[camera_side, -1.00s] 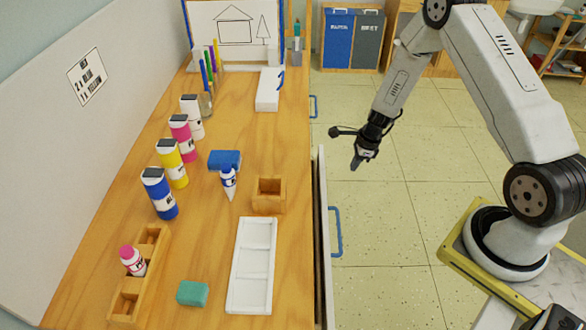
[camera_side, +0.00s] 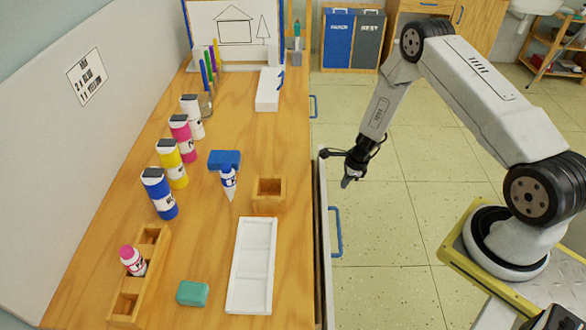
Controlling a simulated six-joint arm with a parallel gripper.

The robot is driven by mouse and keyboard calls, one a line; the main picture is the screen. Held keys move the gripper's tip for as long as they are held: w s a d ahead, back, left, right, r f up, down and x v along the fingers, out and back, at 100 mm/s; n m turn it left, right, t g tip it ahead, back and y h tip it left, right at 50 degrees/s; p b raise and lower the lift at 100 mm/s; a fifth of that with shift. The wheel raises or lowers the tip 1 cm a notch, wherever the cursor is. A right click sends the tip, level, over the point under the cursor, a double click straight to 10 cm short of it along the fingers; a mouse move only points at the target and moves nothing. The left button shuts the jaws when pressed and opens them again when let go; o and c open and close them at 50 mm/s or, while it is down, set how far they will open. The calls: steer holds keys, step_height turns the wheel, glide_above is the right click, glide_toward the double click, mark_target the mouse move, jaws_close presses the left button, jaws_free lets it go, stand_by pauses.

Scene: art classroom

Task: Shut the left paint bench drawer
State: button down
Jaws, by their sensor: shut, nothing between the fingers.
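The near paint bench drawer (camera_side: 323,200) is pulled out a little from the bench's right side, with a thin dark gap between its pale front and the bench top. Its blue handle (camera_side: 336,232) sticks out over the floor. My gripper (camera_side: 347,182) is shut and empty, with its fingers pointing down. It shows just to the right of the drawer front, near the front's far end and beyond the handle. I cannot tell whether it touches the front. The inside of the drawer is mostly hidden.
A farther blue handle (camera_side: 313,106) sits close to the bench side. The bench top (camera_side: 215,230) holds paint bottles, a wooden box (camera_side: 269,194) and a white tray (camera_side: 252,265) near its right edge. The floor (camera_side: 400,220) right of the drawer is clear.

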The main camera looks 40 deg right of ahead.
mark_target(322, 185)
steer(key=shift+w+a+f, duration=0.5)
steer(key=shift+w+a, duration=0.3)
steer(key=shift+w+a+f, duration=0.45)
steer(key=shift+w+a, duration=0.3)
steer(key=shift+a, duration=0.05)
steer(key=shift+w+a, duration=0.95)
